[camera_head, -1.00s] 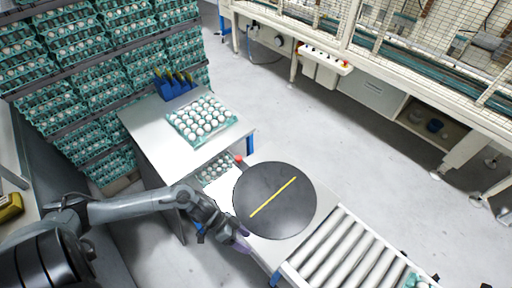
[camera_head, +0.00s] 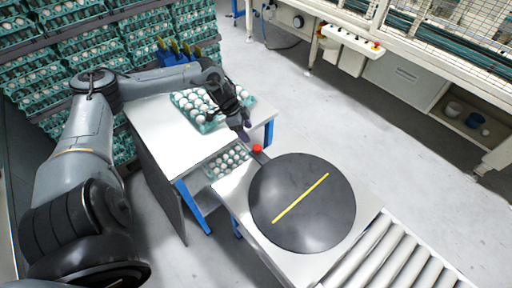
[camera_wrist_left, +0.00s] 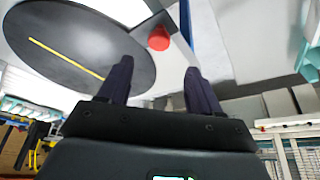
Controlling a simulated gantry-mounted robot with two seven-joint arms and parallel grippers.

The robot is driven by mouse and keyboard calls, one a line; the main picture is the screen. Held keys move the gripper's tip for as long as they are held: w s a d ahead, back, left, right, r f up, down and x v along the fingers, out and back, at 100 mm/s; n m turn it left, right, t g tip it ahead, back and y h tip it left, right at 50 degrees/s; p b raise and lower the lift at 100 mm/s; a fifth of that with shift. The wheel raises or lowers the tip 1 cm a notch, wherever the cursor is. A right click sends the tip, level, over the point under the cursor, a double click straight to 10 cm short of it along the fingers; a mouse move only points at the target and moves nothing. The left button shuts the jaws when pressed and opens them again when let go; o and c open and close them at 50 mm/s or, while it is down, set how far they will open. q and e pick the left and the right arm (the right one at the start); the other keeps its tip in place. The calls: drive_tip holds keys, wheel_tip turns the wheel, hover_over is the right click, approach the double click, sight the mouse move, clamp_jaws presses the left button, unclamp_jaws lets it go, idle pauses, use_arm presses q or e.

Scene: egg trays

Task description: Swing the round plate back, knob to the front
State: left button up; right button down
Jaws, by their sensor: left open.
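The round plate (camera_head: 290,225) is a dark grey disc with a yellow stripe across it, lying flat on a white table. The stripe runs from lower left to upper right in the head view. The red knob (camera_head: 257,149) sits on a short dark arm at the plate's upper left rim. In the left wrist view the plate (camera_wrist_left: 60,68) is at upper left and the knob (camera_wrist_left: 158,38) is just beyond the fingertips. My left gripper (camera_head: 245,134) is open and empty, close to the knob on its far side, apparently not touching it. My right gripper is out of view.
A side table (camera_head: 165,135) left of the plate bears an egg tray (camera_head: 206,126); another tray of eggs (camera_head: 228,172) lies lower, beside the plate. A roller conveyor (camera_head: 385,255) adjoins at lower right. Egg racks stand at the back left. Open floor lies right.

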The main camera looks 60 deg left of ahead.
sight(257, 147)
use_arm(q)
drive_tip(key=b+x, duration=0.2)
drive_tip(key=x, duration=0.7)
drive_tip(key=shift+d+f, duration=0.1)
drive_tip(key=shift+f, duration=0.2)
drive_tip(key=shift+c, duration=0.3)
clamp_jaws()
